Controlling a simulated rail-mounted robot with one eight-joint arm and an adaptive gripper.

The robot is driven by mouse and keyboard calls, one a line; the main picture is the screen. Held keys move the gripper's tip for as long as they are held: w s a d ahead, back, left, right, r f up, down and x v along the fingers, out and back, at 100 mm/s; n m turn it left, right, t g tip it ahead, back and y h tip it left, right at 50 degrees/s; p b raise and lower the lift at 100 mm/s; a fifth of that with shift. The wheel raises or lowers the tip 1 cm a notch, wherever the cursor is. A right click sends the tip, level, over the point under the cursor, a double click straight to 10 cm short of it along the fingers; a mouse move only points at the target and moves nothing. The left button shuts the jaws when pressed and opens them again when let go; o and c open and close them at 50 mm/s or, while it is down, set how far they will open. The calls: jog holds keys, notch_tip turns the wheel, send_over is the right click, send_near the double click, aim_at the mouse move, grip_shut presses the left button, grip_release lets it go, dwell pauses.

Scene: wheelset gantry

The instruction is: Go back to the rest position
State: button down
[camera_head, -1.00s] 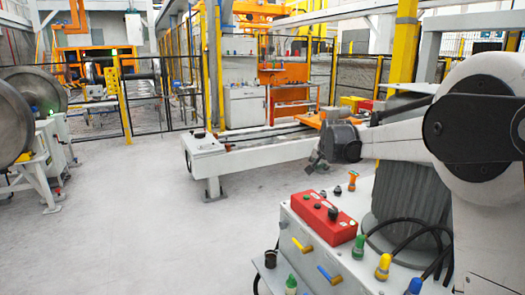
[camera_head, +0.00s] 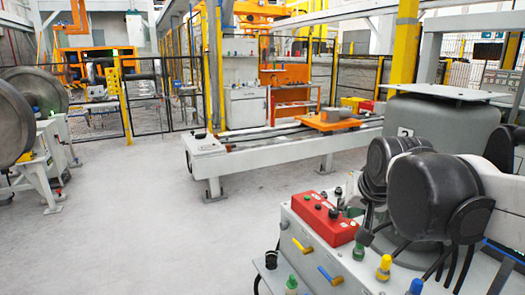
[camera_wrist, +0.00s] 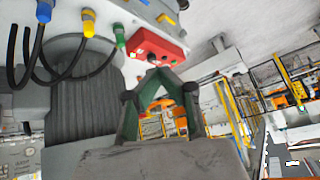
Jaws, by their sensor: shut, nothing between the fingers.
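My gripper (camera_wrist: 157,75) shows in the wrist view, its two dark green fingers meeting at the tips. It is shut and empty. In the head view my folded arm (camera_head: 425,195), with dark rounded joints, is at the lower right over the machine cabinet. I cannot make out the fingers there. In the wrist view the red control box (camera_wrist: 155,42) appears just beyond the fingertips; the distance between them cannot be told.
The red control box (camera_head: 325,217) sits on the cabinet, with coloured connectors and black cables beside it. A white rail bench (camera_head: 270,150) carries an orange carriage (camera_head: 328,126). Large wheels (camera_head: 17,120) stand at the left. The grey floor (camera_head: 140,220) between is clear.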

jog(key=s+f+n, duration=0.1)
jog(key=s+f, duration=0.3)
jog(key=s, duration=0.4)
jog(key=s+f+n, duration=0.1)
jog(key=s+f, duration=0.3)
jog(key=s, duration=0.5)
jog(key=shift+s+f+g, duration=0.25)
jog(key=shift+f+g, duration=0.05)
jog(key=shift+f, duration=0.05)
notch_tip(320, 180, down, 22)
jog(key=b, duration=2.2)
